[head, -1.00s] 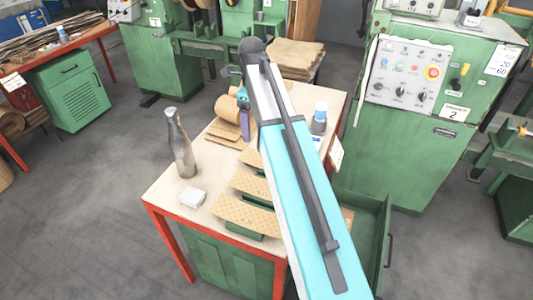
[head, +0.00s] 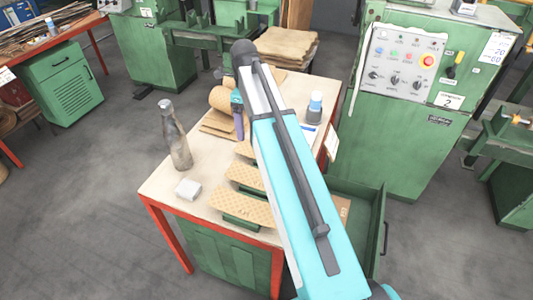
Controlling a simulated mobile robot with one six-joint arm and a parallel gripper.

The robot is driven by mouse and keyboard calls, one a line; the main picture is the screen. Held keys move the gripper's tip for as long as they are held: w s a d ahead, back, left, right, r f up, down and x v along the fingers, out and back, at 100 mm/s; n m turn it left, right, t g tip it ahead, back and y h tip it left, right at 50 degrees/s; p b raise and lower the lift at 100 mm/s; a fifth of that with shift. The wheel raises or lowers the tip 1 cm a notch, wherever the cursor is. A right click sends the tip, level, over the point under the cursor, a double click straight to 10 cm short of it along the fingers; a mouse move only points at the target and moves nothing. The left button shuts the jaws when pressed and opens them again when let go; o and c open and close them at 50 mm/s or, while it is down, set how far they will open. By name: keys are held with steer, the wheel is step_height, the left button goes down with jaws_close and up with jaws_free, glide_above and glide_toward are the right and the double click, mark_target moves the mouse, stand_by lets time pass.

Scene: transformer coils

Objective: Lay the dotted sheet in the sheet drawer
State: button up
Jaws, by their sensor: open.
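Tan sheets lie on low green stands on the workbench. The front sheet (head: 244,207) has a fine dotted-looking pattern. The sheet behind it (head: 245,177) is partly covered by my arm, and a third (head: 243,149) is mostly hidden; their markings are too small to tell apart. A green drawer (head: 372,205) stands open at the bench's right side, with a brown piece (head: 344,207) partly visible inside. My gripper (head: 239,136) is small and partly hidden behind my arm, beside the brown roll. It is open, and I see no sheet in it.
A brown roll (head: 222,99) lies at the back left. A blue-capped jar (head: 314,108) stands at the back right. A green control cabinet (head: 420,125) stands beyond the drawer.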

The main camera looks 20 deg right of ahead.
glide_above(249, 148)
steer(key=shift+s+f, duration=0.15)
steer(key=shift+f, duration=2.1)
steer(key=shift+f+p, duration=0.95)
steer(key=shift+f, duration=1.65)
steer(key=shift+f, duration=0.25)
steer(key=c, duration=1.2)
steer(key=shift+r, duration=0.1)
